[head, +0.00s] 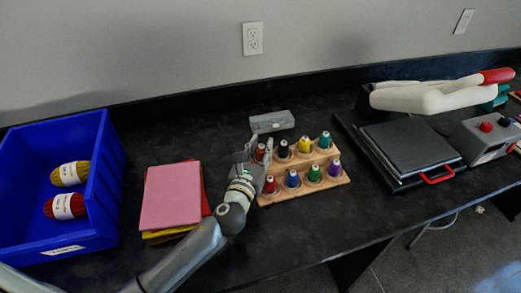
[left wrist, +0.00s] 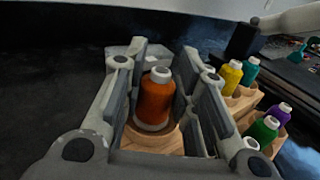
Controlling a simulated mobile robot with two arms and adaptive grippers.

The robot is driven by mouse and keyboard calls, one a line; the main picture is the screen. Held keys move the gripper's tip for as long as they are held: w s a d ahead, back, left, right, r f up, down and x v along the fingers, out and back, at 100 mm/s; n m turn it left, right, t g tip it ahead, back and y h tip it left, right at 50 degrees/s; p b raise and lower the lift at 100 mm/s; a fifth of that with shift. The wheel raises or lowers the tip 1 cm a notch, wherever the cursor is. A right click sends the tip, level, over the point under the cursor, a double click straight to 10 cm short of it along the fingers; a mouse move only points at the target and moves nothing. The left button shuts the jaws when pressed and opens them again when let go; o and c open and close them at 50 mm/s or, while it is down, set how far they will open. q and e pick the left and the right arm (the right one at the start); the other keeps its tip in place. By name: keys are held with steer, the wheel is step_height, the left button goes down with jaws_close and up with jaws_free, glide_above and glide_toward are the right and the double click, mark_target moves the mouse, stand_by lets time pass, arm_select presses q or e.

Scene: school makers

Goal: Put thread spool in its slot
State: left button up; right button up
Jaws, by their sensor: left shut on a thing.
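An orange-red thread spool (head: 260,152) stands upright at the back left corner of the wooden spool rack (head: 267,200). In the left wrist view the orange spool (left wrist: 156,97) is between the two fingers of my left gripper (left wrist: 163,60), with its base at a round place in the wood. I cannot tell whether it is fully seated. My left gripper (head: 260,145) is shut on this spool in the head view. Other spools, such as the yellow one (head: 305,145) and the purple one (head: 334,168), stand in the rack's two rows. My right gripper is not in view.
A clear-lidded grey box (head: 272,121) lies behind the rack. Stacked coloured sheets (head: 171,196) and a blue bin (head: 87,242) with yarn are to the left. A heat press (head: 408,147) stands to the right. Bare black table lies in front of the rack.

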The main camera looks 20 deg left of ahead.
arm_select(q)
steer(key=shift+f, duration=0.3)
steer(key=o, duration=0.9)
steer(key=shift+r, duration=0.15)
steer(key=shift+r, duration=0.35)
steer(key=s+b, duration=0.1)
steer(key=s, duration=1.1)
